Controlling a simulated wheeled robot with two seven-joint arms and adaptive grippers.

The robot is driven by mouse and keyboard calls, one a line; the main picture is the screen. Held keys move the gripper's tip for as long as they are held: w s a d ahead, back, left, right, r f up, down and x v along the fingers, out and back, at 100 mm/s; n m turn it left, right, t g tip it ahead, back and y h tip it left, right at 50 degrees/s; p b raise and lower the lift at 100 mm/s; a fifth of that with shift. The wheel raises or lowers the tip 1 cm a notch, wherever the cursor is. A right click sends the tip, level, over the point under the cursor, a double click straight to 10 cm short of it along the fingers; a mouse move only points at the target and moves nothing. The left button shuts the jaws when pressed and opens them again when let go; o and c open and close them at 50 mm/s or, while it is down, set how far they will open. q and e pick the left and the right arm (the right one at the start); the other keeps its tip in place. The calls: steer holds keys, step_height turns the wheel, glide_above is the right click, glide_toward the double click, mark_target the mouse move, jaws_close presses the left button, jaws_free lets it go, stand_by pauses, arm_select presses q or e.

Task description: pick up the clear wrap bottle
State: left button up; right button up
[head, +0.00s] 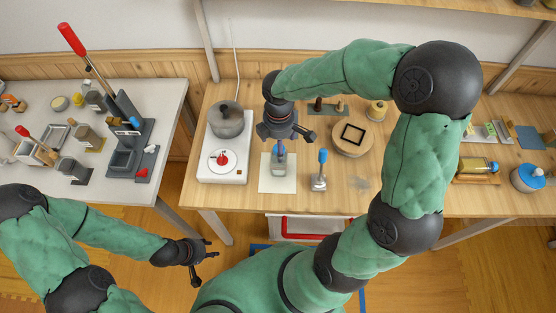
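A bottle-like object with a grey clear-looking body and a blue part near its top (278,163) stands on a white sheet on the wooden table. I cannot tell its wrap for sure. My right gripper (283,140) points down right over it and hides its top. Its fingers look spread, and I cannot tell whether they touch the object. My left gripper (208,257) is open and empty, low in front of the gap between the tables.
A white hotplate (222,172) with a grey pot (226,120) stands left of the sheet. A blue-handled tool (320,170) stands close to its right. A round wooden block (350,140) is behind. A yellowish bottle (480,165) lies at the right.

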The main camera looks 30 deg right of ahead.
steer(key=shift+w+f, duration=0.1)
steer(key=shift+f, duration=0.85)
step_height(320, 180, down, 5)
steer(key=shift+r+b, duration=0.1)
steer(key=shift+b, duration=1.05)
steer(key=shift+c, duration=0.3)
steer(key=c, duration=1.3)
